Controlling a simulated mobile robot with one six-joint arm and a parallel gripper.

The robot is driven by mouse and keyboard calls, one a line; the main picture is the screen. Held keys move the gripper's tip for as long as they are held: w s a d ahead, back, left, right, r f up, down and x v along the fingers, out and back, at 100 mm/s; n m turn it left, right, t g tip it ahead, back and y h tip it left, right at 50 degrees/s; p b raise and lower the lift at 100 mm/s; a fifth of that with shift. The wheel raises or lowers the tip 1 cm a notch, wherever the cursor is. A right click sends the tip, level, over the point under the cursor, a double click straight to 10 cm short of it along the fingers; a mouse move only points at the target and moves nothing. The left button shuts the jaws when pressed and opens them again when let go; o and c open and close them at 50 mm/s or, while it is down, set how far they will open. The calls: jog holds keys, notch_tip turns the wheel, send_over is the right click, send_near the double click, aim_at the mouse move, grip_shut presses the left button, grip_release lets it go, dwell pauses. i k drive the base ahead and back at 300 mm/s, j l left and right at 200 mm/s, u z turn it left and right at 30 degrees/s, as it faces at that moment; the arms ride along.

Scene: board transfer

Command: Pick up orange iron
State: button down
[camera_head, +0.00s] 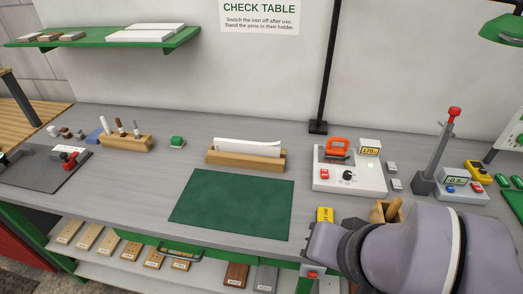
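The orange iron (338,148) sits on top of a white station (350,183) at the right of the bench. It is a small, orange, loop-shaped piece at the back left of the station. The station has a lit yellow display, a black dial and a red switch. My grey-purple arm fills the lower right, in front of the bench and apart from the iron. My gripper's fingers do not show, so I cannot see whether they hold anything.
A green mat (232,204) lies bare at the bench's middle. A wooden block holding a white piece (246,158) stands left of the station. A black post (322,80) rises behind it. A lever device (447,160) with a red knob stands to its right.

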aim_at(331, 152)
jog(key=i+j+z, duration=0.15)
jog(key=j+z, duration=0.25)
jog(key=i+j+z, duration=0.1)
jog(key=z, duration=0.25)
jog(key=j+z, duration=0.75)
jog(key=i+j, duration=0.05)
